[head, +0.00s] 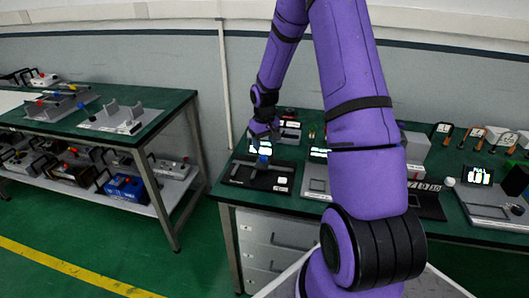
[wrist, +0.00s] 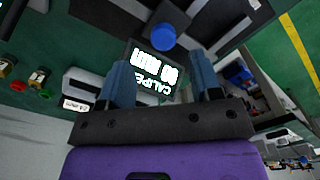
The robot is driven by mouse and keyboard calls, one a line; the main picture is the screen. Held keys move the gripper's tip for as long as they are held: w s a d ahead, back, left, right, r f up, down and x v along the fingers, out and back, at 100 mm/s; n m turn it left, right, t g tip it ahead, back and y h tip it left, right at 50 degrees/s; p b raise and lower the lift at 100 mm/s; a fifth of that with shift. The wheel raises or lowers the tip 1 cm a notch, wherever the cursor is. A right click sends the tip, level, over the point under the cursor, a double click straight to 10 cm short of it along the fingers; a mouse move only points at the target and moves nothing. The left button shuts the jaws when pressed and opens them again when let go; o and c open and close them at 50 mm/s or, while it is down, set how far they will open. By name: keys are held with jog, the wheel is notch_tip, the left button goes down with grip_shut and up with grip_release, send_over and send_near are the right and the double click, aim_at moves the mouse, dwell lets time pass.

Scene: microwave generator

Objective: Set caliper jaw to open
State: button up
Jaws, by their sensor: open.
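The caliper station is a black board (head: 258,178) on the green bench in the head view. It carries a blue knob (head: 263,160), a grey bar-like jaw and a lit screen (head: 260,148). In the wrist view the blue knob (wrist: 163,37) is beyond my fingertips, and the upside-down screen (wrist: 154,68) reads CALIPER; its other line is hard to read. My gripper (wrist: 161,78) is open and empty, with its two fingers on either side of the screen in that view. In the head view my gripper (head: 264,131) is above the back of the caliper board, apart from the knob.
A grey device (head: 316,183) with its own screen stands right of the caliper, partly hidden by my arm. Gauges and a tablet (head: 479,176) are farther right. A second green table (head: 60,125) with metal parts stands left. Green floor is free between the tables.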

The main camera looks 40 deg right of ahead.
notch_tip(320, 180, up, 5)
dwell(0.3)
dwell(0.4)
notch_tip(320, 180, up, 13)
jog(key=t, duration=0.1)
send_over(264, 156)
jog(key=s+a, duration=0.4)
jog(key=a, duration=0.2)
jog(key=s+a+r+t+h, duration=0.1)
jog(key=s+a+r, duration=0.45)
jog(key=r, duration=0.25)
jog(key=s+a+r+t, duration=0.1)
jog(key=s+a+r, duration=0.2)
jog(key=s, duration=0.7)
jog(key=s+a+r+n+t+y, duration=0.1)
jog(key=s+a+r, duration=0.3)
jog(key=s, duration=0.6)
jog(key=shift+a+t, duration=0.45)
jog(key=shift+t, duration=0.15)
